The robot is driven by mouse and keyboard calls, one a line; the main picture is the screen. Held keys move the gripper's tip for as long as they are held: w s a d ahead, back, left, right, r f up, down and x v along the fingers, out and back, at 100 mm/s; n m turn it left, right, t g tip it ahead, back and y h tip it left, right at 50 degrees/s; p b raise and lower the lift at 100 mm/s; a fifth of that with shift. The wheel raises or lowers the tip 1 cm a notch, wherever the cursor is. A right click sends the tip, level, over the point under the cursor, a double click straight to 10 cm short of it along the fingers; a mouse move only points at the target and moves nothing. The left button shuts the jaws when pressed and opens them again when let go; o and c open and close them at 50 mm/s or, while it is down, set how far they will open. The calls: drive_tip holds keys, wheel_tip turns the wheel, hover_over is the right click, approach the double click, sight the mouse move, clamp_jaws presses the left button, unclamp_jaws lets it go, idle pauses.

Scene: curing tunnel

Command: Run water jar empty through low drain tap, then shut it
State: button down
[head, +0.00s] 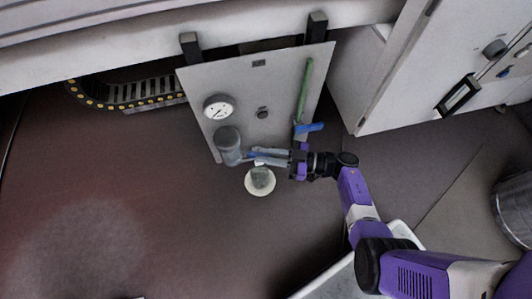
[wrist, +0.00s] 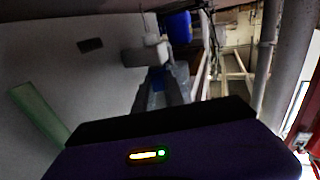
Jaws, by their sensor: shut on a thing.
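The water jar (head: 228,139) is a grey, rounded vessel under the gauge on the pale panel. Its water level cannot be made out. The drain tap's blue handle (head: 253,154) shows low beside the jar, between the fingers of my gripper (head: 258,156). My gripper reaches in from the right and is shut on this handle. In the wrist view, the fingers (wrist: 165,92) close around a blue piece (wrist: 155,77), next to a pale cylinder (wrist: 145,54). Whether the tap is open or water runs cannot be told.
A white round dish (head: 260,189) with a grey centre lies below my gripper. The panel (head: 252,82) carries a gauge (head: 219,107), a dark knob (head: 262,113), a green pipe (head: 305,90) and another blue lever (head: 309,127). The floor at left is clear.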

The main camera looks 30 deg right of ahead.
drive_tip(key=m+t+h+p, duration=0.3)
drive_tip(key=p, duration=0.1)
drive_tip(key=shift+s+d+r+h, duration=0.1)
drive_tip(key=shift+s+r+h, duration=0.1)
drive_tip(key=shift+r+h, duration=0.1)
drive_tip(key=m+h, duration=0.1)
drive_tip(key=m+t+h+p, duration=0.1)
drive_tip(key=t+h+p, duration=0.1)
drive_tip(key=shift+s+f+m+h, duration=0.2)
drive_tip(key=shift+f+m+h, duration=0.05)
drive_tip(key=shift+m+h, duration=0.15)
drive_tip(key=m+h+b, duration=0.2)
drive_tip(key=m+h, duration=0.1)
drive_tip(key=h, duration=0.2)
drive_tip(key=a+m+h+b, duration=0.1)
drive_tip(key=m+h+b, duration=0.1)
drive_tip(key=h, duration=0.3)
drive_tip(key=a+m+g+h+b, duration=0.1)
drive_tip(key=m+h+b, duration=0.1)
drive_tip(key=m+h, duration=0.3)
drive_tip(key=shift+f, duration=0.15)
drive_tip(key=shift+b, duration=0.3)
drive_tip(key=c, duration=1.1)
unclamp_jaws()
drive_tip(key=shift+a, duration=0.1)
drive_tip(key=shift+c, duration=0.2)
drive_tip(key=shift+a, duration=0.15)
